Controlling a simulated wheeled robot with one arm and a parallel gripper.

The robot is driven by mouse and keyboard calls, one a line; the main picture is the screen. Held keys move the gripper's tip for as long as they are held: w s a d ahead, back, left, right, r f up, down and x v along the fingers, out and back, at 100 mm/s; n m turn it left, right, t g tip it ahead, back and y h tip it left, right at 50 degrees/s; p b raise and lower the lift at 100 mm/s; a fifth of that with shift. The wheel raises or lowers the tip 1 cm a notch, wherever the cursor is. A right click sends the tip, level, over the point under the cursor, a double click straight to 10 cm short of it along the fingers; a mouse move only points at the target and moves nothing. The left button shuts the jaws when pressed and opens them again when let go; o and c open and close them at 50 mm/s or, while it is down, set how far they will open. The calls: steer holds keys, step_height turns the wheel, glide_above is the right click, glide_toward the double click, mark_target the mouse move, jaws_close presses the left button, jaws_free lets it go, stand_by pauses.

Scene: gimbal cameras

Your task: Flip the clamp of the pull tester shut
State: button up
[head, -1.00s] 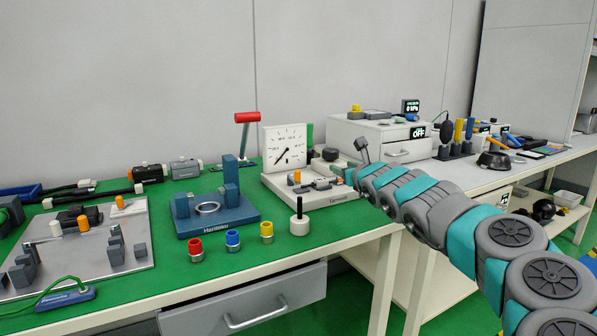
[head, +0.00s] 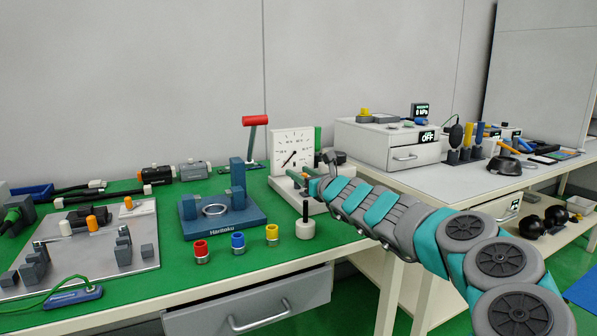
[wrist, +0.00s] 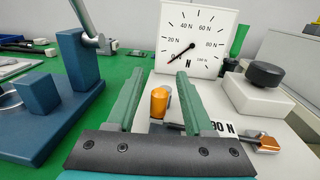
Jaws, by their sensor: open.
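The pull tester has a white dial gauge (head: 291,148) marked in N and a pale base (head: 283,188). In the wrist view its dial (wrist: 190,38) stands straight ahead, with the needle at the low end. An upright orange-tipped part (wrist: 160,102), perhaps the clamp lever, stands between my fingers, apart from both. A second orange piece (wrist: 266,143) lies low at the right with a dark rod. My gripper (wrist: 160,74) is open and empty, its green fingers low over the tester. In the head view my arm hides much of the tester's base.
A blue press (head: 222,218) with a red-handled lever (head: 256,121) stands left of the tester. A white knob with a black stem (head: 305,228) and red, blue and yellow cups stand in front. A black knob on a white block (wrist: 262,90) is close on the right.

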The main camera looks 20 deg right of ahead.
steer(key=shift+w, duration=0.7)
steer(key=shift+a, duration=0.1)
jaws_close()
